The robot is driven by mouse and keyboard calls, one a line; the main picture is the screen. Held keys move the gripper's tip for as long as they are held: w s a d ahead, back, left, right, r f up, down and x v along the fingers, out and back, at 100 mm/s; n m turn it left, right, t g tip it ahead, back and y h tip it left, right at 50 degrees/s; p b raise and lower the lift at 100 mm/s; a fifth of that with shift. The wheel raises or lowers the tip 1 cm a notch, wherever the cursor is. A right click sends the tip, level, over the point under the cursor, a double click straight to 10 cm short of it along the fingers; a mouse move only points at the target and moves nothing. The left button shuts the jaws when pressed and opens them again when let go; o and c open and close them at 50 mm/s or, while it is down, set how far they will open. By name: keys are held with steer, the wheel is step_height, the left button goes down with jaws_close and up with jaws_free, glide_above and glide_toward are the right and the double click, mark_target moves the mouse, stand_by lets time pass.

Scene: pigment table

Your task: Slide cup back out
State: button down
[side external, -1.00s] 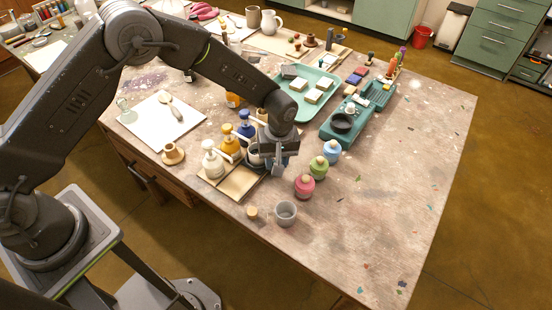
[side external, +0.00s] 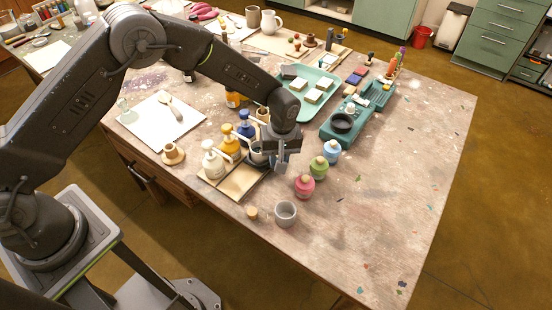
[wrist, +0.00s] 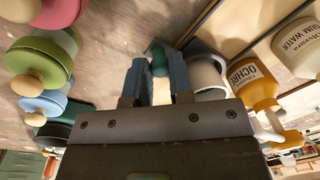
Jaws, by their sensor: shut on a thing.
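In the wrist view the cup (wrist: 207,74) is just right of the fingers. My gripper (wrist: 158,82) is shut on a slim piece (wrist: 161,88) with a cream part and a dark green end. A dark grey flat part shows beyond that end, near the cup. I cannot tell whether it touches the cup. The yellow ochre bottle (wrist: 250,83) is beside the cup.
Pink (side external: 304,186), green (side external: 318,168) and blue (side external: 332,151) jars stand to the right of my gripper. A grey mug (side external: 286,214) is near the front edge. The table's right side is largely clear.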

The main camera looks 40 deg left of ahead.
steer(key=w, duration=0.8)
steer(key=shift+w, duration=0.15)
steer(key=c, duration=1.3)
jaws_free()
step_height(320, 180, up, 14)
steer(key=shift+w+d, duration=0.35)
